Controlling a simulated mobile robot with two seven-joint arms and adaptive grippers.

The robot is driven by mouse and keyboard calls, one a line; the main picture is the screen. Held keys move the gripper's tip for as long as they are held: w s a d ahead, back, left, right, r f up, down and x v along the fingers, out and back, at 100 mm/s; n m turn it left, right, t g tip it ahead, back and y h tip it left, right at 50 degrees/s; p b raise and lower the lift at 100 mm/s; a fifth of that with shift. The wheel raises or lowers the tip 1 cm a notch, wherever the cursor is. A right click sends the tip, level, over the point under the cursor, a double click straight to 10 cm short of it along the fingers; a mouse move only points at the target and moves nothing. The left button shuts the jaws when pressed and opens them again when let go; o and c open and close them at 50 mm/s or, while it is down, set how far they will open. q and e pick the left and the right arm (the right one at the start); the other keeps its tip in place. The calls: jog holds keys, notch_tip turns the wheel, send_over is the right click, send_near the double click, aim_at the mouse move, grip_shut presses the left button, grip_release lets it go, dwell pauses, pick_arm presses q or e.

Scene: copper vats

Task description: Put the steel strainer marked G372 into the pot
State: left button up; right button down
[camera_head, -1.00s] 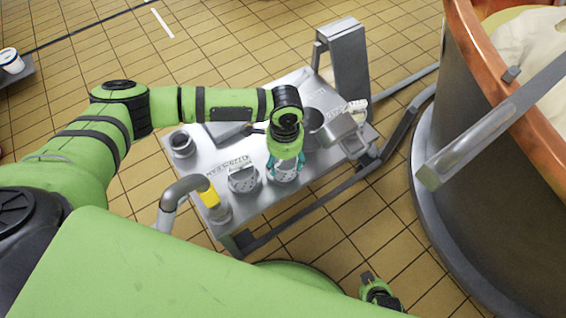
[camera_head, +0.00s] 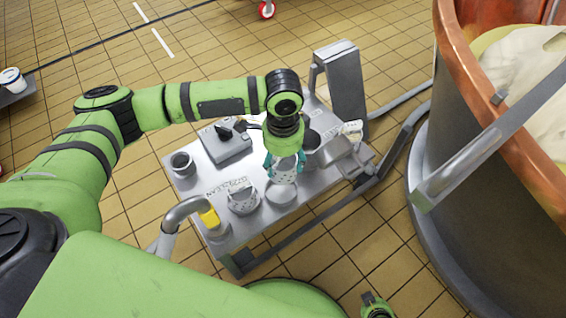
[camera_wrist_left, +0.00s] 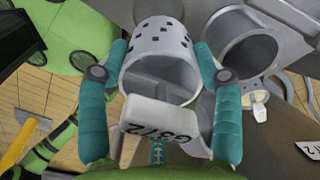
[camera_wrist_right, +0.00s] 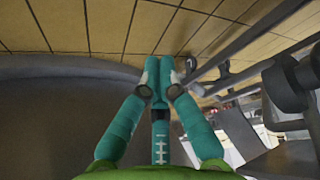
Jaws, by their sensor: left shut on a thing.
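The steel strainer marked G372 (camera_head: 284,174) is a perforated cup in my left gripper (camera_head: 286,160). In the left wrist view the strainer (camera_wrist_left: 160,50) sits between the two teal fingers, and its tag reads G372. It is held above a shallow round steel dish (camera_head: 281,194). A grey steel pot (camera_head: 311,157) stands just right of the gripper, partly hidden by it; its open mouth shows in the left wrist view (camera_wrist_left: 248,55). My right gripper (camera_wrist_right: 160,68) has its fingertips together, with nothing seen between them.
A large copper vat (camera_head: 450,60) stands at right.

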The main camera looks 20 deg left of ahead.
pick_arm(q)
jog(key=shift+r, duration=0.15)
pick_arm(e)
jog(key=shift+r, duration=0.2)
pick_arm(q)
jog(key=shift+r+p, duration=0.1)
jog(key=shift+p, duration=0.2)
jog(key=shift+r+p, duration=0.4)
jog(key=shift+p, duration=0.1)
jog(key=shift+r, duration=0.15)
pick_arm(e)
jog(key=shift+g, duration=0.6)
jog(key=s, duration=0.5)
jog(key=shift+d, duration=0.25)
pick_arm(q)
jog(key=shift+r+p, duration=0.1)
jog(key=shift+p, duration=0.25)
pick_arm(e)
jog(key=shift+s, duration=0.1)
